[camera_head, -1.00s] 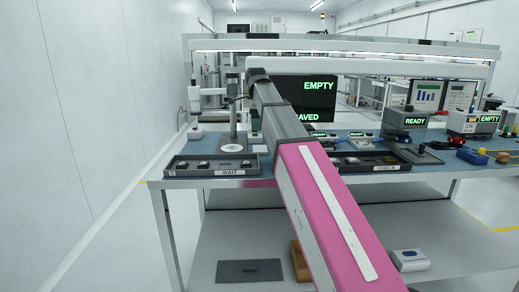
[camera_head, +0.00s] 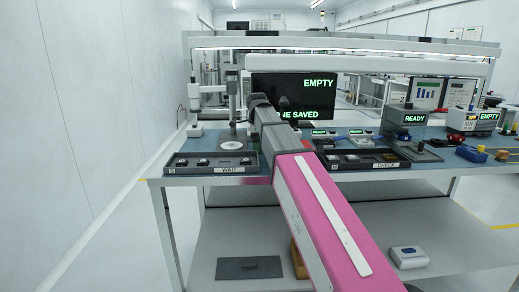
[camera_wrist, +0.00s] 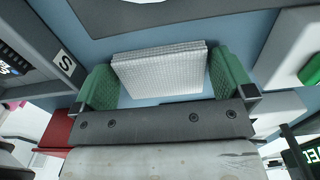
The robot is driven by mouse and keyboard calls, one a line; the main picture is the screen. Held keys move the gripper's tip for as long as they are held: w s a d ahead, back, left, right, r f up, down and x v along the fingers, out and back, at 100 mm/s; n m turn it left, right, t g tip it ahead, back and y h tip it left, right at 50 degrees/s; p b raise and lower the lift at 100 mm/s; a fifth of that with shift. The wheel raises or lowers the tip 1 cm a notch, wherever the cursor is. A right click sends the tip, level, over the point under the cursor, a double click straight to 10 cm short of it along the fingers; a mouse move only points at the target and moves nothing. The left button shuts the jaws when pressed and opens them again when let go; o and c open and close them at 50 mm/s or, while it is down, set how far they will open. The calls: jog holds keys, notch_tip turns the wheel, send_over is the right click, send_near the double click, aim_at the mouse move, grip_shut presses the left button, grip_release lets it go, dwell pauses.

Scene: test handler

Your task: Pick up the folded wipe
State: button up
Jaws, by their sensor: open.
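The folded wipe (camera_wrist: 160,72) is a white, woven-textured folded pad on the blue bench mat (camera_wrist: 262,50) in the wrist view. My gripper (camera_wrist: 165,84) is open, with one green finger pad at the left end of the wipe and the other at its right end. The wipe lies between the two pads; whether they touch its ends I cannot tell. The wipe's near edge is close to the dark gripper bar. In the head view my pink and grey arm reaches over the bench, and I cannot make out the wipe or the fingers there.
The WAIT tray (camera_head: 195,171) lies at the bench's front left and the CHECK tray (camera_head: 343,168) right of my arm. A monitor (camera_head: 300,96) stands behind. In the wrist view, a dark-edged grey thing (camera_wrist: 150,14) lies beyond the wipe and a red block (camera_wrist: 60,129) at lower left.

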jog(key=shift+c, duration=0.3)
jog(key=c, duration=0.6)
jog(key=shift+c, duration=0.2)
jog(key=shift+r, duration=0.1)
jog(key=shift+r, duration=0.4)
jog(key=r, duration=0.3)
jog(key=shift+s+a+r, duration=0.15)
jog(key=shift+a+r, duration=0.15)
jog(key=shift+r, duration=0.05)
jog(key=s+a+r, duration=0.6)
jog(key=s+a, duration=0.1)
jog(key=a, duration=0.1)
jog(key=shift+a+r, duration=0.2)
